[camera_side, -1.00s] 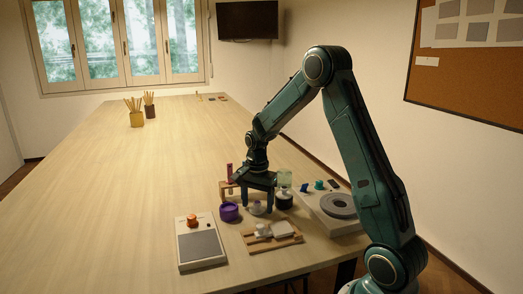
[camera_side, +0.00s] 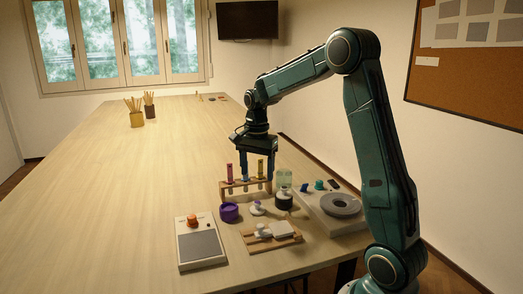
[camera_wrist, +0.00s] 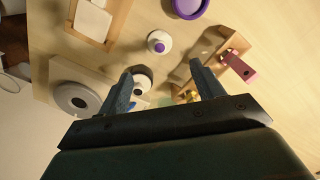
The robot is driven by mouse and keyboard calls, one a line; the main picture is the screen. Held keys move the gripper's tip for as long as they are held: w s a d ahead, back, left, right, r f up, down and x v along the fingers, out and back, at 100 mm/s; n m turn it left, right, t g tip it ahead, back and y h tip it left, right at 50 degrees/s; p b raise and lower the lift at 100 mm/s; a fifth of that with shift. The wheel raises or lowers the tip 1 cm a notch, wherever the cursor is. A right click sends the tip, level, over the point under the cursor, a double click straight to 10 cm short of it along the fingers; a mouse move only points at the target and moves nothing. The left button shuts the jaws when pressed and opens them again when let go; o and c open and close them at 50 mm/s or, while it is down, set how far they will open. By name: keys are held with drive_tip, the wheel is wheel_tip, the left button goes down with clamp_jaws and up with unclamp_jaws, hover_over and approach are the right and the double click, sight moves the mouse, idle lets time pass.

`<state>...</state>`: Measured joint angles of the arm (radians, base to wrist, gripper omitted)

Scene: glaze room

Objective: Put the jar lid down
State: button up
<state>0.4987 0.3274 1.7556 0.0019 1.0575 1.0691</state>
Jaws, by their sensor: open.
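The jar lid, a small white round piece with a purple knob (camera_side: 257,208), rests on the table between the purple jar (camera_side: 229,212) and the dark jar (camera_side: 284,201). In the wrist view the lid (camera_wrist: 159,44) lies clear of both fingers, beyond their tips. The purple jar (camera_wrist: 188,7) is cut by the top edge there. My gripper (camera_side: 257,177) is raised above the table near the tube rack, jaws apart and empty. In the wrist view my gripper (camera_wrist: 161,67) has its fingers spread wide.
A wooden rack (camera_side: 245,187) with pink and yellow tubes stands behind the lid. A glass beaker (camera_side: 285,178) and a scale with a round plate (camera_side: 340,205) are to the right. In front are a wooden board (camera_side: 270,239) and a device with an orange knob (camera_side: 200,245).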

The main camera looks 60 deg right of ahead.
drive_tip(key=shift+r, duration=0.6)
drive_tip(key=shift+a, duration=0.1)
drive_tip(key=s+a+r+n+t, duration=0.1)
drive_tip(key=s+a+r+n, duration=0.35)
drive_tip(key=a, duration=0.25)
drive_tip(key=s+a+r+n+t, duration=0.2)
drive_tip(key=s+a+r+n, duration=0.15)
drive_tip(key=a+n, duration=0.2)
drive_tip(key=s+a+f+n+t, duration=0.1)
drive_tip(key=s+a+n+t, duration=0.1)
drive_tip(key=s+a+n, duration=0.6)
drive_tip(key=s, duration=0.4)
drive_tip(key=shift+f+t, duration=0.3)
drive_tip(key=shift+f, duration=0.05)
